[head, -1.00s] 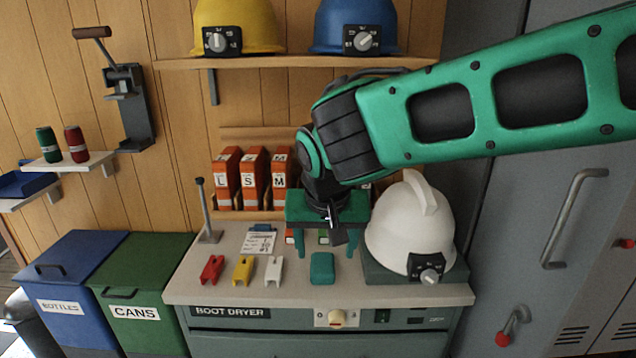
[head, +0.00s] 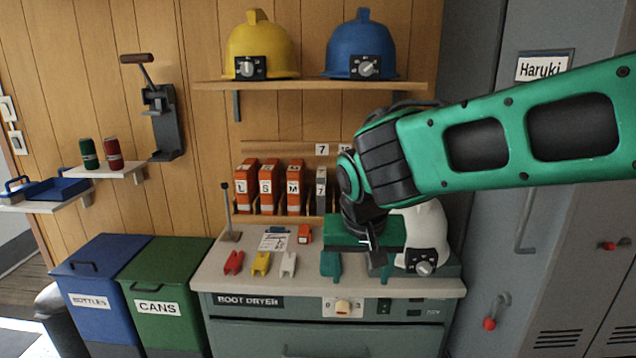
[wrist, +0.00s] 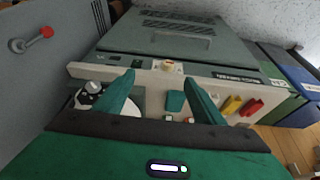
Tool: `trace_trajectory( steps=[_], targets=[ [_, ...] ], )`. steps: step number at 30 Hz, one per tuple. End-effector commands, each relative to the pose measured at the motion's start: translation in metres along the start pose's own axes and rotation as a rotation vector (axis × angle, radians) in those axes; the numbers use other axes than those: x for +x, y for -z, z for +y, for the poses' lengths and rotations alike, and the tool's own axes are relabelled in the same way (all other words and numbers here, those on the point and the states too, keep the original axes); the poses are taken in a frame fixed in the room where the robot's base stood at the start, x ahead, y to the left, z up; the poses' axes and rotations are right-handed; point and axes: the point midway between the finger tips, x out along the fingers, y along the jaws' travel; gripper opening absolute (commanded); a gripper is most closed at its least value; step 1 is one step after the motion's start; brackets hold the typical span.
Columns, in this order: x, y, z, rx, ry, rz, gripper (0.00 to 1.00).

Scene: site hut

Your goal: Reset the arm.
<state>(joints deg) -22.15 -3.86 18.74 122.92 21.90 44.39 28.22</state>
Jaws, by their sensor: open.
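My gripper (head: 360,262) is open and empty above the right part of the boot dryer's worktop (head: 212,268), in front of the white helmet (head: 432,232). A small teal block (wrist: 175,102) lies on the worktop near the right finger in that view. In the head view I cannot clearly separate that block from the finger. My green arm reaches in from the right.
Red (head: 234,262), yellow (head: 260,263) and white (head: 288,264) clips lie on the worktop. Orange boxes (head: 268,186) stand behind. Yellow (head: 258,45) and blue (head: 360,45) helmets sit on the shelf (head: 300,86). Bins (head: 160,285) are left, grey lockers (head: 560,240) right.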

Motion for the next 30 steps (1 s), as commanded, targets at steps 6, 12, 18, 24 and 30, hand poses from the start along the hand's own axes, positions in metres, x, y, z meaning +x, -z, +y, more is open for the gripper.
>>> trace_trajectory(
  steps=[6, 12, 18, 24, 30],
  targets=[
    [0.002, 0.000, 0.064, 0.053, -0.051, -0.029, 0.63],
    [0.004, -0.014, 0.146, 0.127, -0.106, -0.088, 0.63],
    [0.000, -0.072, 0.259, 0.261, -0.145, -0.203, 0.63],
    [-0.009, -0.159, 0.329, 0.396, -0.107, -0.316, 0.63],
    [-0.013, -0.209, 0.343, 0.461, -0.055, -0.369, 0.63]
  ],
)
